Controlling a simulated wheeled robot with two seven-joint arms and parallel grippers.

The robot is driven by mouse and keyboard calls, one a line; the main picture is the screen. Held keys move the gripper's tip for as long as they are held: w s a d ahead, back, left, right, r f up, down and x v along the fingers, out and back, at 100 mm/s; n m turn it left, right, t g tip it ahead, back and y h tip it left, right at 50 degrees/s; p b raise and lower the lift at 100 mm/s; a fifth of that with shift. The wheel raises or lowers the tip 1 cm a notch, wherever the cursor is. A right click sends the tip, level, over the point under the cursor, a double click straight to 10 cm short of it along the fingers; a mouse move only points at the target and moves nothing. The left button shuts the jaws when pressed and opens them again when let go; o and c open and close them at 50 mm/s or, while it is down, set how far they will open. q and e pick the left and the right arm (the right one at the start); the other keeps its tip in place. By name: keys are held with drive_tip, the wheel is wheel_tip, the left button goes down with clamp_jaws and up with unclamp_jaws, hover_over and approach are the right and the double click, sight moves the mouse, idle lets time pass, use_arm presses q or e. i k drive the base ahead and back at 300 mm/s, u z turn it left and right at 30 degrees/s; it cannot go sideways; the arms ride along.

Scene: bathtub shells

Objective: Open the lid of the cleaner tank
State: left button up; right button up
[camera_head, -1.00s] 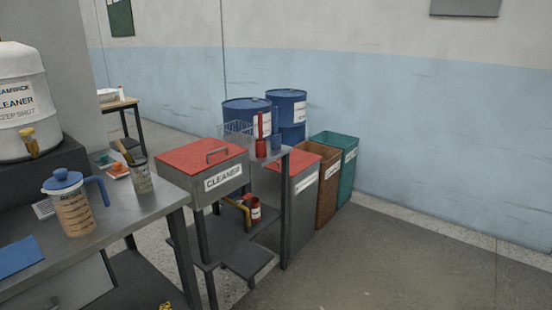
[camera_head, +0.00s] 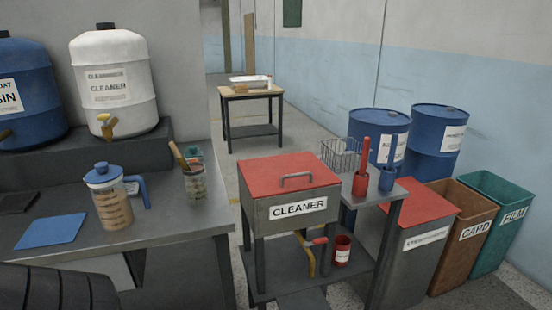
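The cleaner tank (camera_head: 272,214) is a grey metal box on legs, with a white label reading CLEANER on its front. Its red lid (camera_head: 270,175) is closed and has a grey bar handle (camera_head: 296,180) near the front edge. The tank stands right of centre, to the right of the workbench. Neither of my grippers is in view. A dark ribbed shape at the bottom left cannot be made out clearly.
The workbench (camera_head: 150,231) on the left carries a jug (camera_head: 111,199), a brush pot (camera_head: 194,180) and a blue sheet (camera_head: 51,231). A side shelf (camera_head: 404,190) with red and blue holders adjoins the tank. Bins and blue drums stand at the right.

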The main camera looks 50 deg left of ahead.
sight(271, 176)
drive_tip(key=u, duration=1.1)
drive_tip(key=i, duration=1.1)
drive_tip(key=u, duration=1.2)
